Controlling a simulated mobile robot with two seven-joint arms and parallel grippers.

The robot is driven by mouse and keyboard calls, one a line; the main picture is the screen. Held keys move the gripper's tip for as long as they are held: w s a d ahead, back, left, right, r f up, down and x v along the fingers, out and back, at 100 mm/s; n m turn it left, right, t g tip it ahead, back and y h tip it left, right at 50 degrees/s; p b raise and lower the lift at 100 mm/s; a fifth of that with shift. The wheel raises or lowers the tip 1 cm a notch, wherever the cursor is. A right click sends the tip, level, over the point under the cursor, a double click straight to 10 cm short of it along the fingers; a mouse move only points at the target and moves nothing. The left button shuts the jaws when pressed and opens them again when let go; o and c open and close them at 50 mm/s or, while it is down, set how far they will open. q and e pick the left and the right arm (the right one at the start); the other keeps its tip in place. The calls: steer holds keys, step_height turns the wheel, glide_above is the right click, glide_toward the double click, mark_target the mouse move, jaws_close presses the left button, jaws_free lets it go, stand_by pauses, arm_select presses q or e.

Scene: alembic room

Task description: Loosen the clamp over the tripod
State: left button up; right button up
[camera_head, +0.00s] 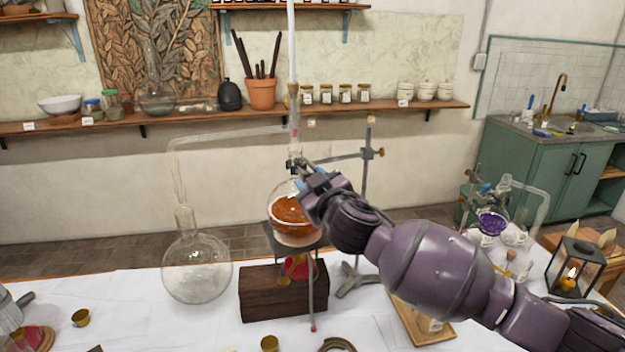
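The tripod (311,290) stands at the middle of the table and bears a round flask of orange liquid (292,217). A clamp (295,164) on a rod sits at the flask's neck, above the tripod. The rod runs right to a stand's upright pole (364,195). My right gripper (303,188) is at the flask's upper right, just below the clamp, and hides part of both. I cannot tell whether its fingers touch the clamp or are shut.
An empty round flask (197,268) stands left of the wooden block (262,294), with a glass tube running toward the clamped flask. A wooden tray (415,328) lies under my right arm. A lantern (573,268) and glassware with purple liquid (492,222) are at the right.

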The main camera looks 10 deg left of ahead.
steer(key=n+p, duration=0.1)
steer(key=n, duration=0.2)
steer(key=shift+n, duration=0.3)
steer(key=n+p, duration=0.1)
steer(key=n, duration=0.2)
steer(key=shift+s+a+n, duration=0.1)
steer(key=shift+n, duration=0.2)
steer(key=n, duration=0.4)
steer(key=n+p, duration=0.1)
steer(key=n, duration=0.1)
steer(key=shift+f, duration=0.25)
steer(key=n, duration=0.5)
steer(key=shift+f+n, duration=0.15)
steer(key=shift+n, duration=0.25)
steer(key=shift+f+n, duration=0.1)
steer(key=shift+n, duration=2)
steer(key=o, duration=0.9)
